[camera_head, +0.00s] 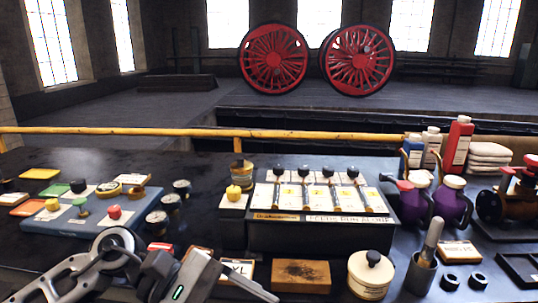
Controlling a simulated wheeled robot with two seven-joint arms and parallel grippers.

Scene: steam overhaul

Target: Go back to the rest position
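My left gripper (200,277) is at the lower left, in front of the bench's near edge area, with grey arm parts and a small green light on it. My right gripper is not in view. The dark bench (190,236) spreads in front of me.
A blue board (60,230) with coloured knobs lies left. A labelled block rack (320,235) stands in the middle. A wooden block (300,275), a lidded cream pot (370,276) and purple jugs (452,203) stand right of my arm. A yellow rail (200,132) runs behind.

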